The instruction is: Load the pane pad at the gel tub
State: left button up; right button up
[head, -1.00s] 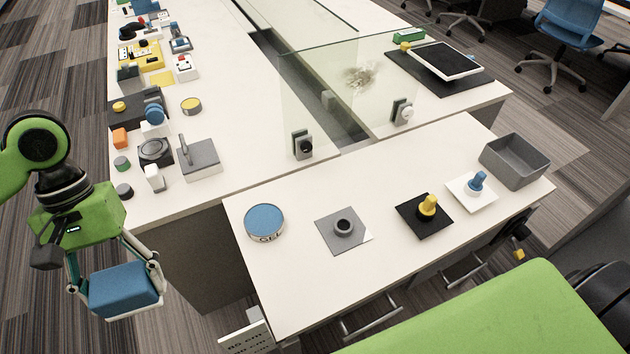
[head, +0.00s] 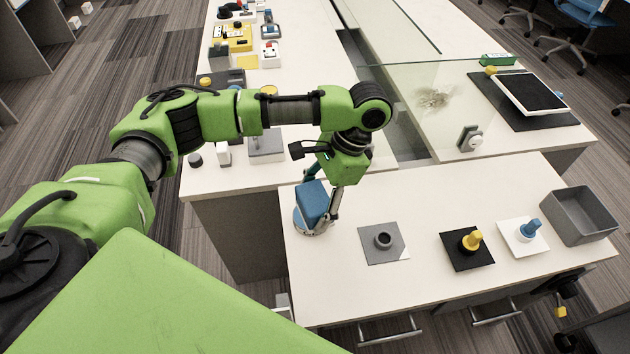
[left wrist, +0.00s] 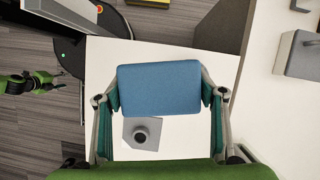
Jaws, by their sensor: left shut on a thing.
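The blue pane pad (head: 313,203) is a soft-looking block between the fingers of my left gripper (head: 322,215), which is shut on it. The pad (left wrist: 160,88) fills the middle of the left wrist view, gripped at both sides. The gel tub (head: 300,224), a round tin, stands at the near table's left end. The pad is over it and hides most of it in the head view; I cannot tell whether they touch. In the left wrist view the tub is hidden. Part of my right arm (left wrist: 30,83) shows at the left there; its jaw state is unclear.
A grey plate with a dark ring (head: 383,240) lies right of the tub. Beyond are a yellow knob on a black plate (head: 470,240), a blue knob on a white plate (head: 530,230) and a grey bin (head: 580,215). An upright glass pane (head: 430,110) with a smudge stands behind.

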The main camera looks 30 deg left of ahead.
aim_at(311, 193)
notch_tip(311, 193, up, 6)
jog(key=p, duration=0.5)
pick_arm(q)
jog(key=w+a+f+m+t+b, duration=0.1)
jog(key=f+m+b, duration=0.1)
jog(key=f+m, duration=0.1)
jog(key=w+a+f+m+t+y+b, duration=0.1)
jog(key=w+f+m+b, duration=0.1)
jog(key=f+m, duration=0.1)
jog(key=w+a+f+m+t+b, duration=0.1)
jog(key=w+f+m+t+b, duration=0.1)
jog(key=m, duration=0.3)
jog(key=shift+w+a+f+y+b, duration=0.15)
jog(key=shift+a+f+b, duration=0.1)
jog(key=shift+f, duration=0.2)
jog(key=shift+w+a+f+y+b, duration=0.1)
jog(key=shift+a+f+y+b, duration=0.1)
jog(key=shift+f, duration=0.25)
pick_arm(e)
notch_tip(311, 193, down, 7)
jog(key=shift+w+a, duration=0.15)
pick_arm(q)
jog(key=shift+d+f, duration=0.1)
jog(key=shift+f, duration=0.35)
pick_arm(e)
jog(key=shift+f, duration=0.1)
